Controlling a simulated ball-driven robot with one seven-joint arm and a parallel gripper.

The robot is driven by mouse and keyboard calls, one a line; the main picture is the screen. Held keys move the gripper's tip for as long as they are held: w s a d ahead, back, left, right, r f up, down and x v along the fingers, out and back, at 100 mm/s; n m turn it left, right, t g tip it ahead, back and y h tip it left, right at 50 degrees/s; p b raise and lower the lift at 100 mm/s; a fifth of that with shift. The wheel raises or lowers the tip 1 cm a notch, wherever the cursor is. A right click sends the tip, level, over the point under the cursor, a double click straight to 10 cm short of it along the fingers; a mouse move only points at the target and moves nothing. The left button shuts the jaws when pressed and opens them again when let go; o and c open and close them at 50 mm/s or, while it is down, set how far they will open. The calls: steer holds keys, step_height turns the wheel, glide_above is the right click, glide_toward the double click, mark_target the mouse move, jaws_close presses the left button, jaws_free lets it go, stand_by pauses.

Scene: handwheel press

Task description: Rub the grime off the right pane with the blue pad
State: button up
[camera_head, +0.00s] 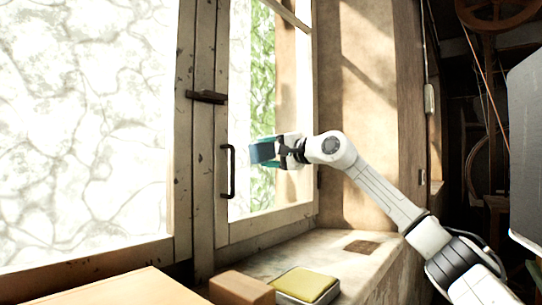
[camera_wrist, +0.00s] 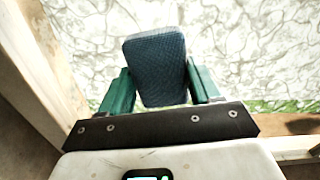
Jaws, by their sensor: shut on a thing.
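The right pane (camera_head: 248,85) sits in a worn wooden frame, left of my arm in the head view. Pale, crackled grime covers its left part; green shows through a clearer strip on its right. My gripper (camera_head: 280,151) is at the pane's lower middle, shut on the blue pad (camera_head: 262,152). In the wrist view the blue pad (camera_wrist: 157,65) stands between the green fingers, its face toward the grimy pane (camera_wrist: 250,45). Green shows at the lower right there. I cannot tell whether the pad touches the glass. The glass behind the pad is hidden.
A dark handle (camera_head: 228,172) and a latch (camera_head: 206,96) stick out left of the pane. Below, a yellow sponge (camera_head: 306,283) lies in a tray beside a brown block (camera_head: 240,288). A larger grimy pane (camera_head: 85,130) fills the left. The sill (camera_head: 335,255) is mostly clear.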

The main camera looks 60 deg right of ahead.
steer(key=shift+w+a+f+b, duration=0.1)
steer(key=shift+w+a+b, duration=0.15)
steer(key=shift+a+b, duration=0.55)
steer(key=shift+w+a+r+b, duration=0.1)
steer(key=shift+w+a+b, duration=0.25)
steer(key=shift+a, duration=0.75)
steer(key=shift+w+a+f+b, duration=0.1)
steer(key=shift+w+a+b, duration=0.05)
steer(key=shift+a+b, duration=0.7)
steer(key=shift+w+a, duration=0.1)
steer(key=shift+a, duration=0.55)
steer(key=b, duration=0.3)
glide_toward(241, 151)
steer(key=shift+d, duration=0.1)
steer(key=shift+b+v, duration=0.45)
steer(key=shift+v, duration=1.05)
